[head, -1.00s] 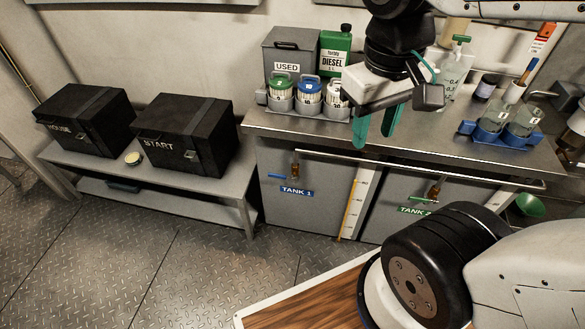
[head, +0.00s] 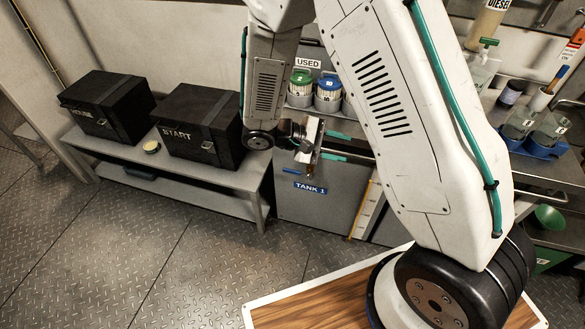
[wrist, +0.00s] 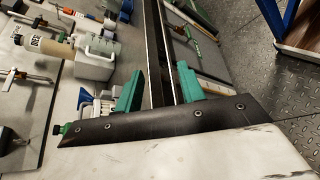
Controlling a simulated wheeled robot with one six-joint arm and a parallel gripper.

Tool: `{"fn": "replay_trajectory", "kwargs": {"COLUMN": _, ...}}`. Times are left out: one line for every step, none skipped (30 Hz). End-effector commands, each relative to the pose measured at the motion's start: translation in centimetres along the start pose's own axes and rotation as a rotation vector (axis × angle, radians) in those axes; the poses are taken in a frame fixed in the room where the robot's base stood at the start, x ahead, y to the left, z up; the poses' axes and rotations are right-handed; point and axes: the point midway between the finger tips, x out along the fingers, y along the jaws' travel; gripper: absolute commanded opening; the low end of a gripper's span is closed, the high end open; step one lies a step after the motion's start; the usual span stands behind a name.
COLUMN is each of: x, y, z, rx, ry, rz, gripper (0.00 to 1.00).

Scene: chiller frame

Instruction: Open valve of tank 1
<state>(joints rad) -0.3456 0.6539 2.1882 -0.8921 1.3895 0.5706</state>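The tank 1 front (head: 325,212) with its blue TANK 1 label (head: 310,188) is below the steel counter in the head view. A small blue part of the tank 1 valve handle (head: 290,170) shows just left of and below my gripper; the brass valve body is hidden behind the gripper. My gripper (head: 338,146) is at the counter's front edge, above the label, its green fingers pointing right. In the wrist view my gripper (wrist: 160,82) has its fingers apart, with the dark counter edge seen between them. I cannot make out the tank 1 valve there.
The START box (head: 200,128) and a second black box (head: 108,103) stand on the low bench (head: 225,178) at left. Green- and blue-lidded jars (head: 328,92) stand on the counter behind my arm. A blue holder (head: 535,147) with bottles is at right.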

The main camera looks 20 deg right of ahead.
Motion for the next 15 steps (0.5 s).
{"fn": "replay_trajectory", "kwargs": {"x": 0.2, "y": -0.5, "z": -2.5, "rx": 0.019, "ry": 0.013, "rz": 0.095, "gripper": 0.39}}
{"fn": "replay_trajectory", "kwargs": {"x": 0.3, "y": -0.5, "z": -3.8, "rx": 0.043, "ry": 0.030, "rz": 0.151, "gripper": 0.39}}
{"fn": "replay_trajectory", "kwargs": {"x": 0.3, "y": -0.6, "z": -5.7, "rx": 0.076, "ry": 0.059, "rz": 0.227, "gripper": 0.39}}
{"fn": "replay_trajectory", "kwargs": {"x": 0.2, "y": -0.8, "z": -7.2, "rx": 0.102, "ry": 0.088, "rz": 0.281, "gripper": 0.39}}
{"fn": "replay_trajectory", "kwargs": {"x": 0.1, "y": -1.0, "z": -8.7, "rx": 0.128, "ry": 0.119, "rz": 0.335, "gripper": 0.39}}
{"fn": "replay_trajectory", "kwargs": {"x": 0.0, "y": -1.5, "z": -10.7, "rx": 0.160, "ry": 0.167, "rz": 0.401, "gripper": 0.39}}
{"fn": "replay_trajectory", "kwargs": {"x": -0.1, "y": -1.9, "z": -12.1, "rx": 0.185, "ry": 0.207, "rz": 0.448, "gripper": 0.39}}
{"fn": "replay_trajectory", "kwargs": {"x": -0.2, "y": -2.4, "z": -13.5, "rx": 0.207, "ry": 0.248, "rz": 0.491, "gripper": 0.39}}
{"fn": "replay_trajectory", "kwargs": {"x": -0.5, "y": -3.2, "z": -15.3, "rx": 0.236, "ry": 0.308, "rz": 0.542, "gripper": 0.39}}
{"fn": "replay_trajectory", "kwargs": {"x": -0.6, "y": -3.8, "z": -16.5, "rx": 0.256, "ry": 0.353, "rz": 0.576, "gripper": 0.39}}
{"fn": "replay_trajectory", "kwargs": {"x": -0.8, "y": -4.5, "z": -17.8, "rx": 0.276, "ry": 0.402, "rz": 0.607, "gripper": 0.39}}
{"fn": "replay_trajectory", "kwargs": {"x": -1.0, "y": -5.6, "z": -19.4, "rx": 0.299, "ry": 0.468, "rz": 0.645, "gripper": 0.39}}
{"fn": "replay_trajectory", "kwargs": {"x": -1.2, "y": -6.5, "z": -20.6, "rx": 0.316, "ry": 0.521, "rz": 0.669, "gripper": 0.39}}
{"fn": "replay_trajectory", "kwargs": {"x": -1.3, "y": -7.5, "z": -21.8, "rx": 0.332, "ry": 0.576, "rz": 0.690, "gripper": 0.39}}
{"fn": "replay_trajectory", "kwargs": {"x": -1.5, "y": -8.8, "z": -23.2, "rx": 0.354, "ry": 0.648, "rz": 0.713, "gripper": 0.39}}
